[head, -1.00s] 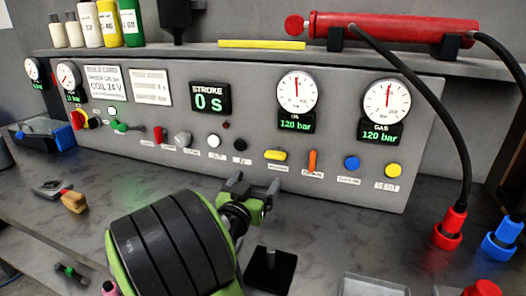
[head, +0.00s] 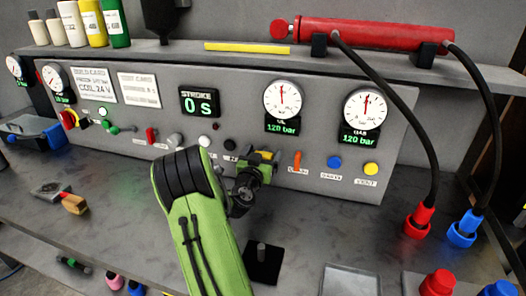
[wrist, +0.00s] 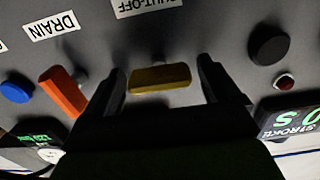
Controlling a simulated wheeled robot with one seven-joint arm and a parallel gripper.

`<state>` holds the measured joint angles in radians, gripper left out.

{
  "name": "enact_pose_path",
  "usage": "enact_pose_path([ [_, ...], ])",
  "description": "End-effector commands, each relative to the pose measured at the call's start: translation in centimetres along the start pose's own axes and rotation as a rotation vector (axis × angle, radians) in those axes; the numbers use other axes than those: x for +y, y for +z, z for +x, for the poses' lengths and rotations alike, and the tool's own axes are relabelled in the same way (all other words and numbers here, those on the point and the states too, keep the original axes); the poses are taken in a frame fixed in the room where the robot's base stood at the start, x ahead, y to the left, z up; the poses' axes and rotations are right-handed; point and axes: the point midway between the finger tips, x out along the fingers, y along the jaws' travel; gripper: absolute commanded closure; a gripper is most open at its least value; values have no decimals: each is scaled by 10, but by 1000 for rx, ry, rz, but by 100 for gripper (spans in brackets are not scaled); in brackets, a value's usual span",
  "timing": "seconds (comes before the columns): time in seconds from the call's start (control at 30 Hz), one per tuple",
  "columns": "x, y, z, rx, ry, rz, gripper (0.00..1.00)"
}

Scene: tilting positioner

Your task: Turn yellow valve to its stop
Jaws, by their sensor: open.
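The yellow valve (head: 265,155) is a bar-shaped handle on the grey panel, and my gripper partly hides it in the head view. In the wrist view the yellow valve handle (wrist: 160,78) lies across the picture, below a label reading SHUT-OFF. My gripper (wrist: 160,88) is open, with one dark finger on each side of the handle. Gaps show between the handle's ends and the fingers. In the head view my gripper (head: 262,168) is at the panel in front of the valve.
An orange lever (wrist: 64,92) labelled DRAIN sits close beside one finger. A blue knob (wrist: 17,87) is beyond it. A black knob (wrist: 268,46) and a small red light (wrist: 284,82) are on the other side. A black block with a post (head: 262,262) stands on the bench below.

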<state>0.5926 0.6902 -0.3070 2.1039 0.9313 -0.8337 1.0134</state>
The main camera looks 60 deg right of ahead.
Motion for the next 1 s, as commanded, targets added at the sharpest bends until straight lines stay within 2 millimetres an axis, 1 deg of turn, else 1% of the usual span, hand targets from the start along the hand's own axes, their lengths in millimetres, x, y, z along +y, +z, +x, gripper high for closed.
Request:
enact_pose_path([
  [0.1,0,1,0,0,0,0,11],
  [0.43,0,0,-1,0,0,0,61],
  [0.77,-1,1,-1,0,-1,-46,62],
  [1.0,-2,1,-1,1,-2,-193,62],
])
